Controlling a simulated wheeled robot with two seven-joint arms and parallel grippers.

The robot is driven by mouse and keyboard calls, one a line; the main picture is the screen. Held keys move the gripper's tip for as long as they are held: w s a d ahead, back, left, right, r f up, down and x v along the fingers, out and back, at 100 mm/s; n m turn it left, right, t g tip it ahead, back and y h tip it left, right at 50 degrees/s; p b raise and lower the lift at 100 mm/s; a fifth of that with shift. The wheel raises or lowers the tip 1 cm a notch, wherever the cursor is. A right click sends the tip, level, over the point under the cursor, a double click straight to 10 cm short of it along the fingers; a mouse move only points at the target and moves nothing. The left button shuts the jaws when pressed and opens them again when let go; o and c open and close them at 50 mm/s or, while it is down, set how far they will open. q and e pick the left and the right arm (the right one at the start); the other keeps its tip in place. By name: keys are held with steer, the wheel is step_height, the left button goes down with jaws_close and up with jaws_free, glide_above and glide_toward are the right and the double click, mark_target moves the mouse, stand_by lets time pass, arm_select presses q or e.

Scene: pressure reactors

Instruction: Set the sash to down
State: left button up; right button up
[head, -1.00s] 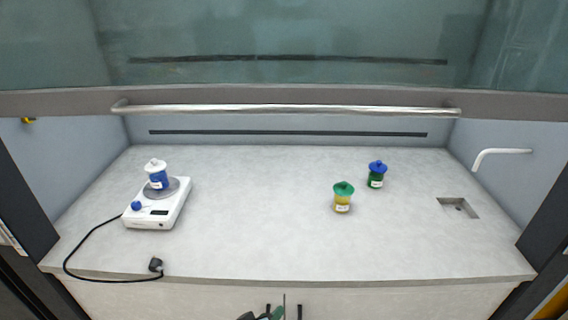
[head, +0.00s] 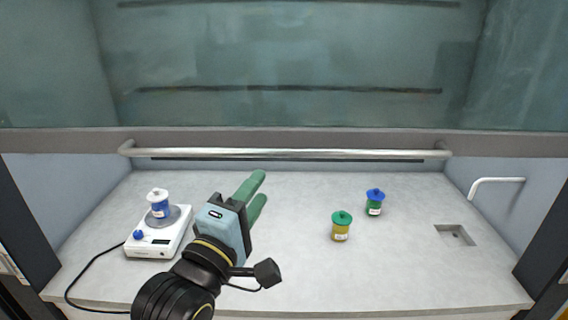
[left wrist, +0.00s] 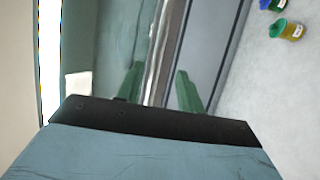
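The sash is a tinted glass panel (head: 290,55) with a grey bottom rail (head: 60,141) and a long metal handle bar (head: 290,154). It stands raised, with an open gap above the counter. My left gripper (head: 256,192) has green fingers, held apart and empty, and points up towards the bar from below in the head view. In the left wrist view the bar (left wrist: 158,55) runs between the directions of the two fingers, beyond their tips. I see no contact with it. My right gripper is not in view.
The counter (head: 290,270) carries a white hot plate (head: 150,246) with a blue reactor (head: 160,208) at left. A yellow reactor with green lid (head: 341,228) and a green one with blue lid (head: 375,204) stand right of centre. A sink (head: 455,236) and tap (head: 495,181) are at right.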

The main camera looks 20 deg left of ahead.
mark_target(282, 156)
arm_select(q)
steer(key=x, duration=1)
steer(key=shift+w+r, duration=0.1)
steer(key=shift+r, duration=0.05)
steer(key=shift+w+d, duration=0.1)
steer(key=shift+w, duration=0.6)
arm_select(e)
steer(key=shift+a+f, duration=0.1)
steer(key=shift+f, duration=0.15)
arm_select(q)
jaws_close()
